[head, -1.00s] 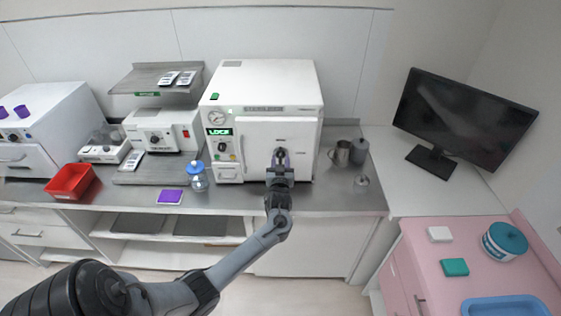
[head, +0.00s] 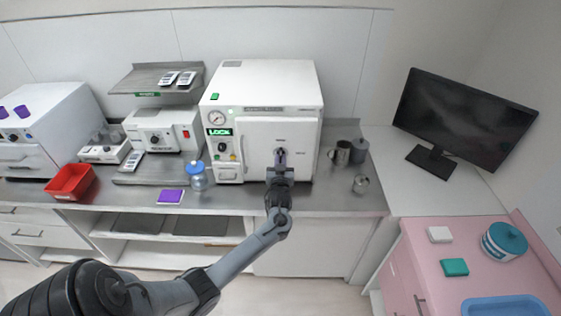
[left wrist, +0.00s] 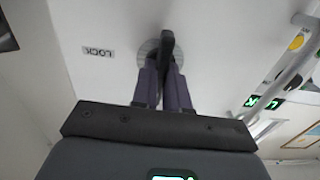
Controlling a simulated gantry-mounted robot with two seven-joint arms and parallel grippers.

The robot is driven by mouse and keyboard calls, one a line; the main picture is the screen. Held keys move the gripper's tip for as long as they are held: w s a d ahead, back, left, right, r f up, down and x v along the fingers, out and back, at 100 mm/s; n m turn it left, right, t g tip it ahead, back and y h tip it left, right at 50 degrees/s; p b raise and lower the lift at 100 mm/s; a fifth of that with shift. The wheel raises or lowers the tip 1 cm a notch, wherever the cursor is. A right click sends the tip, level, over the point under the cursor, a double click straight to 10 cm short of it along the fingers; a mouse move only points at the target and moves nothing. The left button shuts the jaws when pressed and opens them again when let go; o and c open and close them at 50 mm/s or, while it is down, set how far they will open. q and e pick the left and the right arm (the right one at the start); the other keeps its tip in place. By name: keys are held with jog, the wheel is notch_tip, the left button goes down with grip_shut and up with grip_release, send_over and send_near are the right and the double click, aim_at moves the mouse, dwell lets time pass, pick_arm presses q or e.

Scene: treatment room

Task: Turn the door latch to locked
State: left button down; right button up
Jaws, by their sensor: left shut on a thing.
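The white sterilizer (head: 262,84) stands on the counter, and its door (head: 302,135) is closed. The dark door latch (left wrist: 167,45) sits on a round grey base in the left wrist view. A small LOCK label (left wrist: 98,52) appears upside down on the door beside it. My left gripper (left wrist: 163,75) is shut on the latch, one purple-grey finger on each side. In the head view my left gripper (head: 280,158) is in front of the door and mostly hides the latch. A green display (head: 219,132) on the front panel reads LOCK. My right gripper is not in view.
Metal pots (head: 358,152) stand to the right.

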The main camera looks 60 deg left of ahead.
pick_arm(q)
jog(key=shift+m+p, duration=4.75)
jog(key=shift+m, duration=4.05)
jog(key=shift+f, duration=0.1)
jog(key=c, duration=1.1)
grip_release()
jog(key=shift+c, duration=0.2)
jog(key=shift+d, duration=0.1)
